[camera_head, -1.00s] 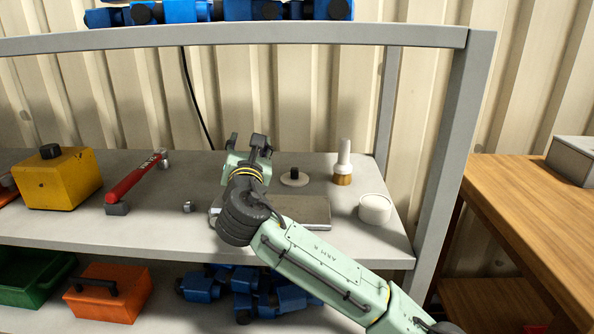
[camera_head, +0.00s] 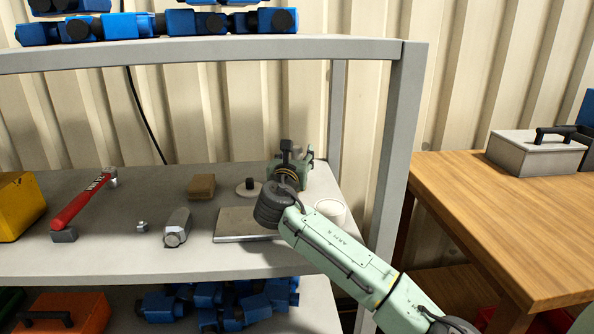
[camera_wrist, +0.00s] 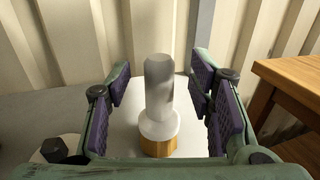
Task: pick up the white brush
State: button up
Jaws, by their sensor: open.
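The white brush (camera_wrist: 159,100) stands upright on the shelf, with its white handle up and its tan bristles down. In the wrist view it stands between the open fingers of my gripper (camera_wrist: 161,98), with a gap on both sides. In the head view my gripper (camera_head: 291,155) is over the right end of the grey shelf (camera_head: 110,240) and hides most of the brush.
A white round container (camera_head: 330,210) stands just right of my gripper. A flat grey plate (camera_head: 240,228), a white disc with a black knob (camera_head: 249,187) and a brown block (camera_head: 201,186) lie to its left. A shelf post (camera_head: 385,150) rises to the right.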

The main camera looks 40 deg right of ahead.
jog(key=shift+x, duration=1.25)
jog(key=shift+c, duration=0.5)
grip_shut()
